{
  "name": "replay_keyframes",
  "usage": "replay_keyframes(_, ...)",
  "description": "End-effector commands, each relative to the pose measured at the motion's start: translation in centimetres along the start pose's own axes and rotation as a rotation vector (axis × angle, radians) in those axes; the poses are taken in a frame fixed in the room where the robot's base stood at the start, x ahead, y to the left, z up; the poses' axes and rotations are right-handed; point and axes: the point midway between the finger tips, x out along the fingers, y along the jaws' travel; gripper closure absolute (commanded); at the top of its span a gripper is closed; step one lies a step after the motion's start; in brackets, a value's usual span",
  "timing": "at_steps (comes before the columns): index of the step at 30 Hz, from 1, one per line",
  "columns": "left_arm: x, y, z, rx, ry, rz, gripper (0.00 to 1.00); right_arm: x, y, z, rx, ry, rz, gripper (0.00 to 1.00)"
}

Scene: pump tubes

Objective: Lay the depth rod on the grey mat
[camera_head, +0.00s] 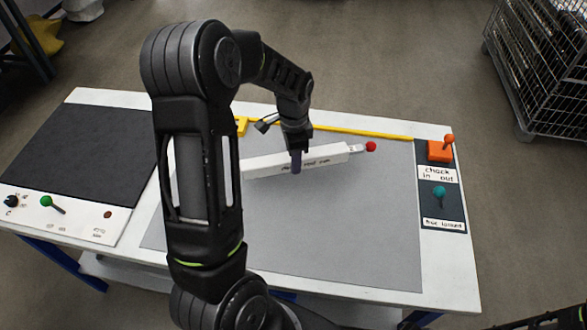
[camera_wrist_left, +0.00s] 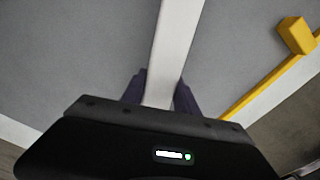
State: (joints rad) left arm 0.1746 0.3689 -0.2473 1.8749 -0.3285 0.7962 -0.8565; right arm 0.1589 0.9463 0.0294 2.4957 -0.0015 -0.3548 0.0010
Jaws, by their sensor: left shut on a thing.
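The depth rod, a long white bar (camera_head: 325,157) with small lettering on its side, has a pale tip and a red ball at its right end. My left gripper (camera_head: 297,162) is shut on it near its middle. In the left wrist view the rod (camera_wrist_left: 172,50) runs up and away from between the two fingers (camera_wrist_left: 160,92). The grey mat (camera_head: 350,230) lies beneath the rod. I cannot tell whether the rod touches the mat. My right gripper is not in view.
A yellow bar (camera_head: 365,132) runs along the mat's far edge, with a yellow block (camera_head: 241,125) at its left. A dark mat (camera_head: 85,150) is on the left. Panels with an orange lever (camera_head: 440,151) and a teal knob (camera_head: 439,191) stand at right. The mat's front is clear.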

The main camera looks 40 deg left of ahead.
Motion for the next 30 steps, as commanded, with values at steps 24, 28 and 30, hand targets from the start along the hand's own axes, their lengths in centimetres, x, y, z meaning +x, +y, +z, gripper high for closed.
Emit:
replay_keyframes(24,4.1,0.0,0.0,0.000,0.000,0.000,0.63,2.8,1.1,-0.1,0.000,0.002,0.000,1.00)
replay_keyframes(28,4.0,0.0,0.0,0.000,0.000,0.000,0.52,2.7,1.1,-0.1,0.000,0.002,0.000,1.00)
replay_keyframes(30,4.0,0.0,0.0,0.000,0.000,0.000,0.47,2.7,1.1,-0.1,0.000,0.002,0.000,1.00)
